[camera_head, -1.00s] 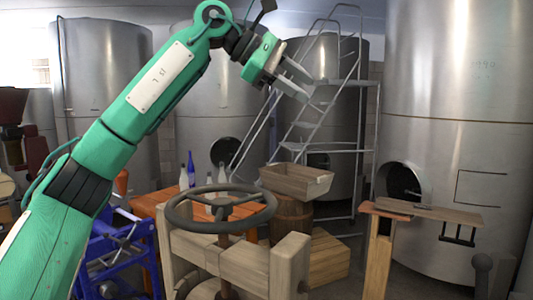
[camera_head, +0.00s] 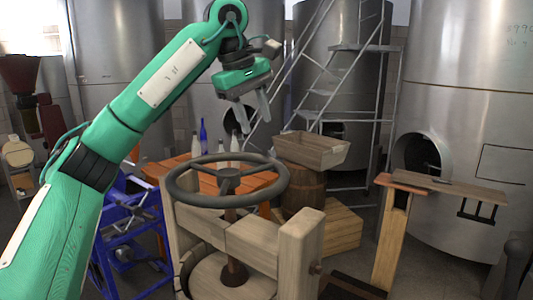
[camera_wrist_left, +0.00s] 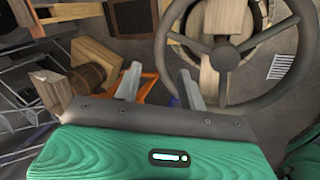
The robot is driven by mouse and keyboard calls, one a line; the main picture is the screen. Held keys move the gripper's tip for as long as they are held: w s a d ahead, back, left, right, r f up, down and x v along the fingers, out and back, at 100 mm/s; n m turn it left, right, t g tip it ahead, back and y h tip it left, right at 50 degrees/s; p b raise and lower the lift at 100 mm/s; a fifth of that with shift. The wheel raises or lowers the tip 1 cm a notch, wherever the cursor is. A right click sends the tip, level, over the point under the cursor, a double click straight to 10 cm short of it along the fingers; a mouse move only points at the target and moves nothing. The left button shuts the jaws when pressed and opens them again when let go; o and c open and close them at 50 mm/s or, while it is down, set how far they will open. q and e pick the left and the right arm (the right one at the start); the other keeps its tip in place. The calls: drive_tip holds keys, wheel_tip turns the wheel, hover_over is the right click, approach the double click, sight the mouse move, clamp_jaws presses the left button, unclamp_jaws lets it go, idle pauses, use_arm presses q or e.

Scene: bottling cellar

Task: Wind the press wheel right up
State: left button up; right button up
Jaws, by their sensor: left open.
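The press wheel (camera_head: 228,180) is a dark grey ring with spokes, lying level on top of a wooden press frame (camera_head: 262,243). A dark screw runs down from its hub. My left gripper (camera_head: 255,118) is open and empty, above the wheel in the head view, with its fingers pointing down. In the left wrist view its two fingers (camera_wrist_left: 160,90) show at the centre, and the wheel (camera_wrist_left: 226,56) is at the upper right, apart from them. My right gripper is not seen.
An orange table (camera_head: 180,166) with several bottles stands behind the press. A wooden crate (camera_head: 313,150) sits on a barrel (camera_head: 303,185) to the right. A blue machine (camera_head: 130,225) is at the left. Steel tanks and a metal ladder (camera_head: 335,70) stand behind.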

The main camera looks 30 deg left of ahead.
sight(268, 158)
use_arm(q)
drive_tip(key=p+x, duration=0.2)
drive_tip(key=x, duration=0.7)
drive_tip(key=shift+f, duration=0.15)
clamp_jaws()
